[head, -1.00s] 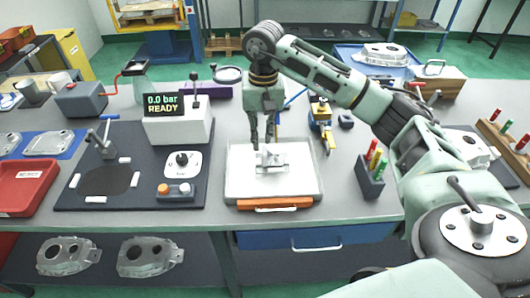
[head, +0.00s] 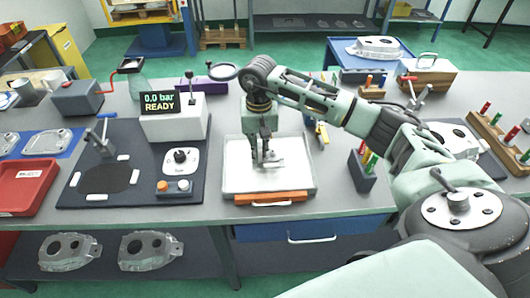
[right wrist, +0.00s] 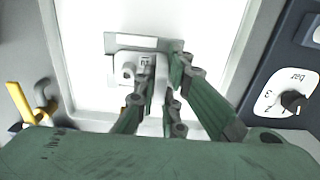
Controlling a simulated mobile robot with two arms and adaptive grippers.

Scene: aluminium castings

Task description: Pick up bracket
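The bracket (head: 270,161) is a small pale metal part with a flat base and a raised portion. It lies in the white tray (head: 236,183) with an orange front edge. My right gripper (head: 262,158) points down over it, with its fingers at the bracket's raised portion. In the right wrist view the bracket (right wrist: 125,68) is partly hidden by the fingers. The right gripper (right wrist: 164,68) shows a gap between its fingertips, with part of the bracket there; firm contact is not visible. My left gripper is not in view.
Left of the tray is a dark fixture board (head: 140,190) with a pressure box (head: 175,122) reading 0.0 bar READY. A red bin (head: 25,185) is at far left. A dark holder with coloured pens (head: 361,172) stands right of the tray, beneath my right arm.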

